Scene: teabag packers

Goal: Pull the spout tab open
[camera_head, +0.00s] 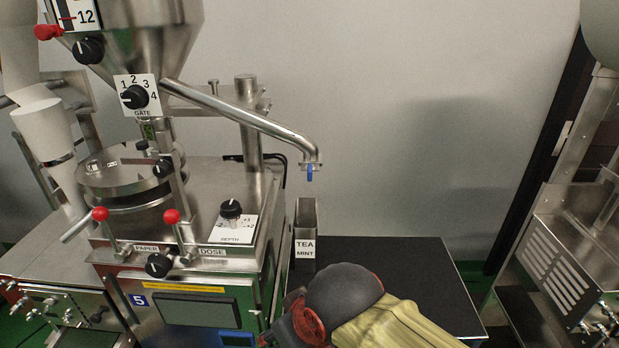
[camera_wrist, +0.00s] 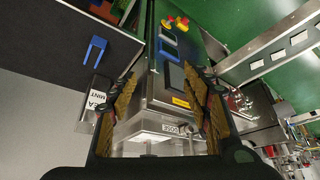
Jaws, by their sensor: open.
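The small blue spout tab (camera_head: 310,172) hangs at the lower end of the bent steel spout (camera_head: 245,113), above the steel container marked TEA MINT (camera_head: 305,232). My gripper (camera_head: 290,318) is at the bottom of the head view, below and in front of the spout, apart from the tab. In the wrist view my gripper (camera_wrist: 165,75) shows spread fingers with nothing held between them. The container (camera_wrist: 98,93) shows there beside the left finger. A blue forked piece (camera_wrist: 94,50) appears over the dark surface; I cannot tell whether it is the tab.
The packing machine (camera_head: 216,178) stands left of the spout, with red-knobbed levers (camera_head: 172,216) and a depth dial (camera_head: 231,209). The black tabletop (camera_head: 400,270) right of the container looks clear. Another steel machine (camera_head: 560,235) stands at the far right.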

